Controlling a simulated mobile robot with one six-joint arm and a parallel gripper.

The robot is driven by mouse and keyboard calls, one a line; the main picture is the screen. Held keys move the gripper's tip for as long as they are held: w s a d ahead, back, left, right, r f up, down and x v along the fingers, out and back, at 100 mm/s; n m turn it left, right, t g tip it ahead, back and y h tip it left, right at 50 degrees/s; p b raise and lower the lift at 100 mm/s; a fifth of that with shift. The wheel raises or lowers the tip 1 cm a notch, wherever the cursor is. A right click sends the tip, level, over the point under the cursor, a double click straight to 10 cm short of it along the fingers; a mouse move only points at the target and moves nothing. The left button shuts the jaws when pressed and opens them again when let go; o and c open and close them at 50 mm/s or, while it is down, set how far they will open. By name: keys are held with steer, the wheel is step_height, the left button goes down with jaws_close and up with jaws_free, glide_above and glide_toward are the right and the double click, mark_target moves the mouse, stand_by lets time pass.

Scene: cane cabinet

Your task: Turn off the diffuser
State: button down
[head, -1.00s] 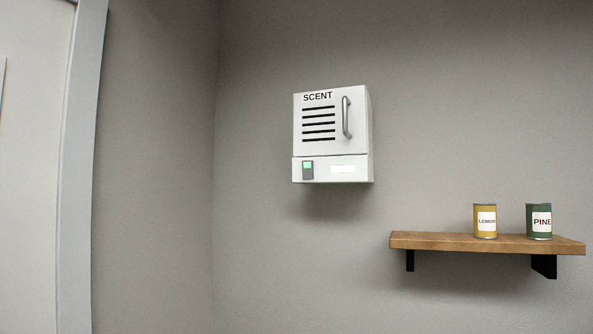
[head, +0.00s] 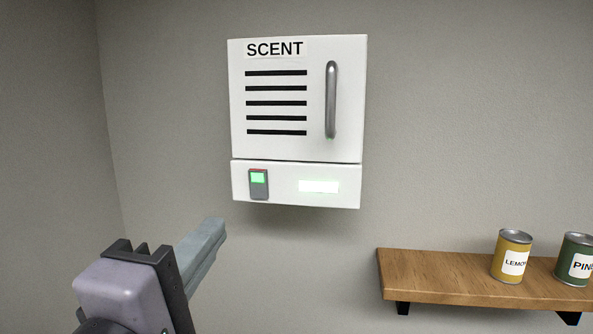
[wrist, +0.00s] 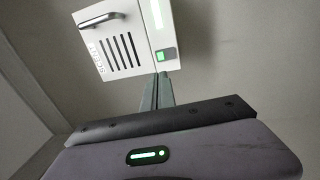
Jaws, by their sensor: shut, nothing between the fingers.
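The diffuser is a white wall box (head: 345,98) marked SCENT, with black slots and a grey door handle (head: 331,100) at its right; the door is shut. On its lower panel sits a small grey switch (head: 258,184) whose upper part glows green. A white light strip (head: 319,186) is lit beside it. My gripper (head: 216,228) is in the lower left of the head view, below and a little left of the switch, fingers together and empty. In the wrist view the switch (wrist: 165,55) shows just beyond the fingertips (wrist: 162,76). I see no contact.
A wooden shelf (head: 440,285) is on the wall at the lower right. It holds a yellow LEMON can (head: 511,257) and a green PINE can (head: 575,259). The wall around the diffuser is bare.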

mark_target(259, 176)
steer(key=w, duration=0.4)
steer(key=w+d+r+p, duration=0.1)
steer(key=w, duration=0.3)
steer(key=w+d+p, duration=0.1)
steer(key=w, duration=0.4)
steer(key=shift+d+r, duration=0.1)
steer(key=shift+r, duration=0.25)
steer(key=shift+w+p, duration=0.3)
steer(key=shift+w+f+b, duration=0.1)
steer(key=shift+w+b, duration=0.05)
steer(key=shift+b, duration=0.5)
